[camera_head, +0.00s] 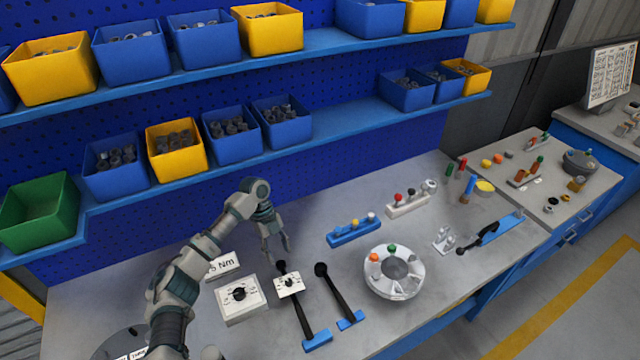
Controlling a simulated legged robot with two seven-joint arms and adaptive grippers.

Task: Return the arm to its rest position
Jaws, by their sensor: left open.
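My left arm (188,275) rises from the lower left and bends over at a raised joint. My left gripper (275,250) hangs fingers-down over the workbench, open, with nothing seen between its fingers. It is just behind a small white plate (290,285) near the top of a black-handled tool with a blue end (316,340). I cannot tell whether the fingertips touch anything. My right gripper is not in view.
Beside the arm are a white block with a black knob (240,300) and a sign (223,266). A second black-handled tool (335,295) and a blue rack (354,232) lie to the right. Bin shelves (330,130) overhang the back. The bench front right is fairly clear.

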